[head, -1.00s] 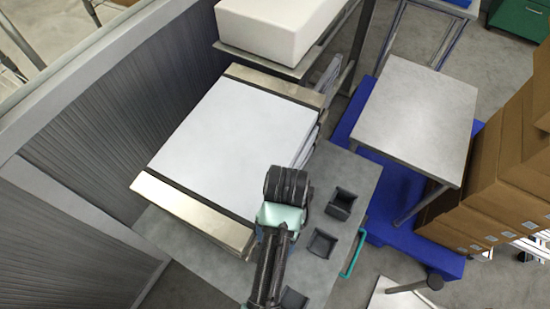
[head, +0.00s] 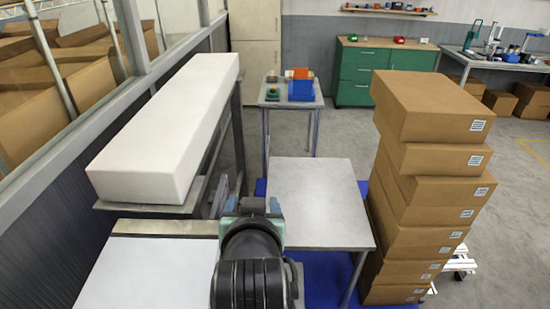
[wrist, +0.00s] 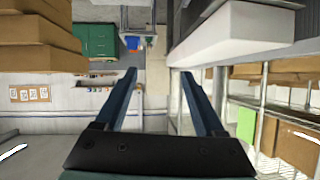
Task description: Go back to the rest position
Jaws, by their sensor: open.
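My gripper (wrist: 159,82) is open and empty in the wrist view, its two dark blue fingers spread apart with nothing between them. The wrist view is upside down. In the head view my dark arm stands at the bottom centre and hides most of the gripper. The arm is in front of the bare grey table (head: 318,195) and beside the white-topped work surface (head: 150,270). I cannot tell its exact height above them.
A long white block (head: 170,125) lies on a stand at the left. A tall stack of cardboard boxes (head: 425,175) rises at the right. A small table (head: 290,98) with a blue bin (head: 301,88) and a green cabinet (head: 355,75) stand behind. Open floor shows at the right.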

